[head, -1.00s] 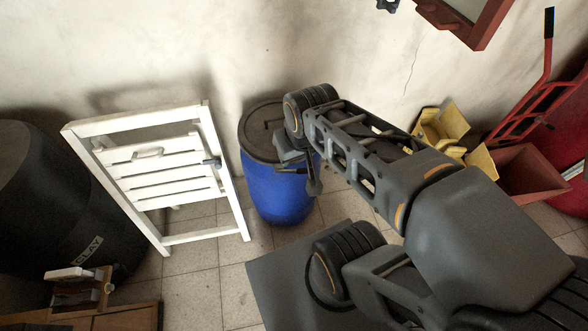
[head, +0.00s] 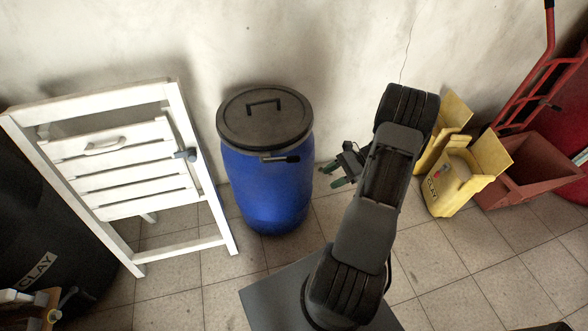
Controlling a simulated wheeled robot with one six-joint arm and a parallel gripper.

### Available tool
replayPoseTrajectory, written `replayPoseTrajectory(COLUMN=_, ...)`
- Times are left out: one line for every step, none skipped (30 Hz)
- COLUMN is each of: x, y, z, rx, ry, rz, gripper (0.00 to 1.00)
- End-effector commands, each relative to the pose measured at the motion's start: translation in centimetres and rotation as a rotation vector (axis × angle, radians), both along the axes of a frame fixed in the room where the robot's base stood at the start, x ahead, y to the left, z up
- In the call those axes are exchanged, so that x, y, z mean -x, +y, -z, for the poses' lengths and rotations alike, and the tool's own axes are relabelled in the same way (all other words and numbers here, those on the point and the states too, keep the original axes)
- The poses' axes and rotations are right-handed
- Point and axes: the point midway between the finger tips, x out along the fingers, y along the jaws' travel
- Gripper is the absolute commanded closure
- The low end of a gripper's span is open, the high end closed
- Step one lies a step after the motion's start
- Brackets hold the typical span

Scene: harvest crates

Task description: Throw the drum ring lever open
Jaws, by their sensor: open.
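A blue drum (head: 262,190) with a dark grey lid (head: 265,120) stands upright against the wall, near the middle of the head view. The lid carries a raised black handle. The ring lever (head: 280,159), a short bar with a black grip, sits at the front right of the drum just below the lid rim. My gripper (head: 332,172) is to the right of the drum and lever, apart from both. It is open and empty. My arm hides part of the floor and wall behind it.
A white slatted frame (head: 130,240) with a grey latch stands close left of the drum. Yellow containers (head: 455,180), a reddish-brown bin (head: 530,170) and a red hand truck (head: 545,75) are at the right. The tiled floor before the drum is partly clear.

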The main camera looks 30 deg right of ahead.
Motion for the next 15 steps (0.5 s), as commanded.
replayPoseTrajectory(x=-0.5, y=-1.0, z=1.8, rx=-0.088, ry=0.010, rz=0.075, gripper=0.50)
replayPoseTrajectory(x=-1.0, y=-1.5, z=2.0, rx=-0.139, ry=0.012, rz=0.114, gripper=0.50)
replayPoseTrajectory(x=-1.8, y=-2.2, z=2.0, rx=-0.209, ry=0.009, rz=0.161, gripper=0.50)
replayPoseTrajectory(x=-2.5, y=-2.7, z=1.5, rx=-0.260, ry=0.003, rz=0.189, gripper=0.50)
replayPoseTrajectory(x=-3.2, y=-3.0, z=0.5, rx=-0.300, ry=-0.006, rz=0.204, gripper=0.50)
replayPoseTrajectory(x=-4.0, y=-3.4, z=-0.8, rx=-0.340, ry=-0.022, rz=0.221, gripper=0.50)
replayPoseTrajectory(x=-4.4, y=-3.7, z=-1.7, rx=-0.365, ry=-0.032, rz=0.229, gripper=0.50)
replayPoseTrajectory(x=-4.6, y=-3.9, z=-2.3, rx=-0.390, ry=-0.035, rz=0.235, gripper=0.50)
replayPoseTrajectory(x=-4.8, y=-3.9, z=-2.9, rx=-0.419, ry=-0.037, rz=0.239, gripper=0.50)
replayPoseTrajectory(x=-4.8, y=-3.9, z=-3.1, rx=-0.438, ry=-0.031, rz=0.241, gripper=0.50)
replayPoseTrajectory(x=-4.8, y=-3.7, z=-3.4, rx=-0.454, ry=-0.027, rz=0.240, gripper=0.50)
replayPoseTrajectory(x=-4.8, y=-3.5, z=-3.5, rx=-0.467, ry=-0.019, rz=0.239, gripper=0.50)
replayPoseTrajectory(x=-4.9, y=-3.3, z=-3.6, rx=-0.473, ry=-0.012, rz=0.236, gripper=0.50)
replayPoseTrajectory(x=-5.0, y=-3.0, z=-3.6, rx=-0.476, ry=-0.007, rz=0.235, gripper=0.50)
replayPoseTrajectory(x=-5.1, y=-2.5, z=-3.6, rx=-0.475, ry=-0.003, rz=0.235, gripper=0.50)
